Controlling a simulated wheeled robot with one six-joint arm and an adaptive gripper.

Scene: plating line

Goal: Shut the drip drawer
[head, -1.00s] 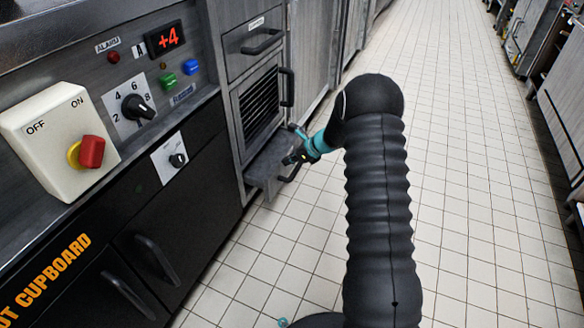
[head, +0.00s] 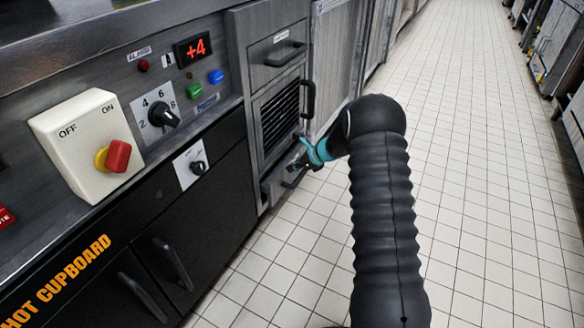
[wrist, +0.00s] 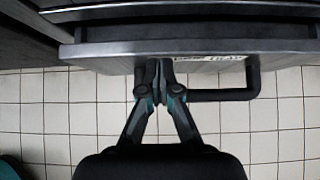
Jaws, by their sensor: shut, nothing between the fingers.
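The drip drawer (head: 270,188) is the low grey drawer at the foot of the cabinet in the head view. It stands out a little. In the wrist view its front rim (wrist: 220,47) runs across the top, with a narrow dark gap behind it. Its black handle (wrist: 225,95) projects from the front, and a pale label is partly hidden. My gripper (wrist: 160,72) is shut and empty, its fingertips at the drawer front beside the handle's left end. They look to be against the front. My gripper (head: 299,166) also shows by the drawer in the head view.
Above the drawer are a louvred panel (head: 281,115) with an upright handle and an upper drawer (head: 270,65). A black hot cupboard (head: 190,220) and a control panel with a red switch (head: 117,156) stand left. The tiled floor (head: 470,170) is clear on the right.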

